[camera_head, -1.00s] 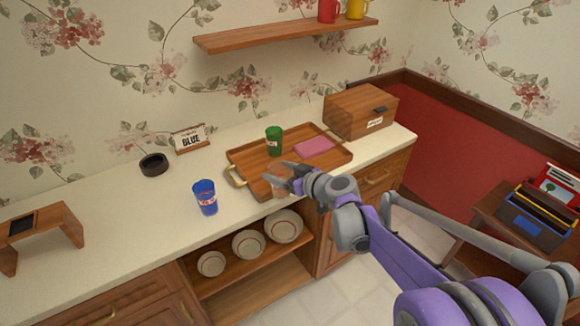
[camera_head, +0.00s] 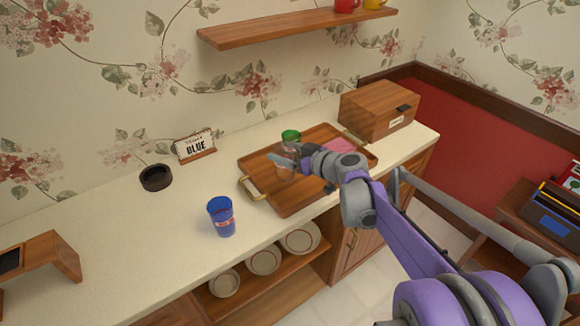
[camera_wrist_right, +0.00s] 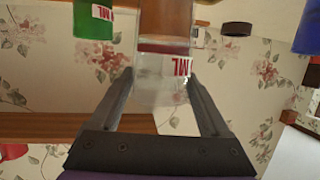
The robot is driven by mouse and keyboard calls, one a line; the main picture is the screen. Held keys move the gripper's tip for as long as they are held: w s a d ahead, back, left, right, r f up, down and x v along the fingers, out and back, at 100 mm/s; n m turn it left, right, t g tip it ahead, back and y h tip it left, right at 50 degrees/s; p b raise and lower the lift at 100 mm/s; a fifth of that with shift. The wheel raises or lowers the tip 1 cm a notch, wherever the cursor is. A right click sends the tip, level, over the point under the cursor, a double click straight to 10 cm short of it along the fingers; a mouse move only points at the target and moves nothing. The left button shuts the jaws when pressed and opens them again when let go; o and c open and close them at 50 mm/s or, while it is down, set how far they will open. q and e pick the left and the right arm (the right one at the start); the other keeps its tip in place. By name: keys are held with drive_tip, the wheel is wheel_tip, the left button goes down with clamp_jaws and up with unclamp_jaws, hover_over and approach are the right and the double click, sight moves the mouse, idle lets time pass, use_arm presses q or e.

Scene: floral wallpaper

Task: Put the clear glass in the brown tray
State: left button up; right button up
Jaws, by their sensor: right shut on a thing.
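The clear glass (camera_wrist_right: 165,80) with a red-and-white label is between the two fingers of my right gripper (camera_wrist_right: 160,85) in the right wrist view. In the head view the right gripper (camera_head: 283,157) is over the brown tray (camera_head: 293,204), shut on the glass. The glass shows faintly below the fingers (camera_head: 285,173); whether its base touches the tray is unclear. The brown wooden tray with brass handles lies on the counter. A green glass (camera_head: 291,136) stands in it, partly hidden by the gripper. My left gripper is not in view.
A blue glass (camera_head: 221,217), a dark bowl (camera_head: 156,178) and a sign (camera_head: 195,147) stand left of the tray. The counter's left part is mostly clear.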

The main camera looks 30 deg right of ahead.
sight(293, 172)
drive_tip(key=shift+s+f, duration=0.1)
drive_tip(key=shift+f, duration=0.7)
drive_tip(key=shift+f+b, duration=0.35)
drive_tip(key=shift+f, duration=1.95)
drive_tip(key=shift+f, duration=0.1)
drive_tip(key=o, duration=1.5)
